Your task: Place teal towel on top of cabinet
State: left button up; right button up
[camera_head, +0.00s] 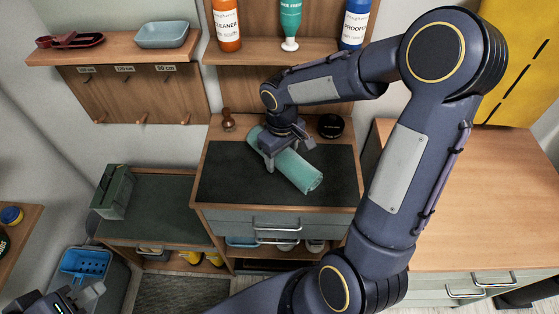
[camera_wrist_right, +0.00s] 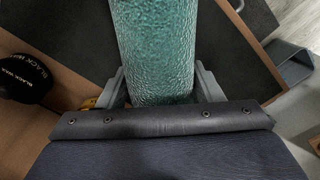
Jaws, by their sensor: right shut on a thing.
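The teal towel (camera_head: 298,171) is a rolled cylinder. It lies at a slant over the dark mat on top of the wooden cabinet (camera_head: 203,180). My right gripper (camera_head: 268,164) reaches down from above and is shut around the towel near its far left part. In the right wrist view the towel (camera_wrist_right: 155,50) runs between the two fingers of my right gripper (camera_wrist_right: 160,90). I cannot tell whether the towel touches the mat. My left gripper (camera_head: 82,298) shows in the bottom left corner, well away from the towel, and its jaw opening is unclear.
A wooden stamp-like knob (camera_head: 228,121) and a round black tin (camera_head: 331,126) stand at the cabinet's back. A green box (camera_head: 114,191) sits on the lower bench at left. A shelf of bottles hangs behind. A bare wooden worktop (camera_head: 480,190) lies right.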

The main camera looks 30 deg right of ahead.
aim_at(279, 162)
jog(key=shift+w+d+f, duration=0.1)
jog(key=shift+w+f, duration=0.6)
jog(key=shift+f, duration=0.1)
notch_tip(279, 162, down, 2)
jog(key=shift+d+f, duration=0.1)
jog(key=shift+f, duration=0.1)
jog(key=shift+w+f, duration=0.1)
jog(key=shift+f, duration=0.3)
jog(key=shift+f+b, duration=0.15)
jog(key=shift+b, duration=0.15)
jog(key=o, duration=1.1)
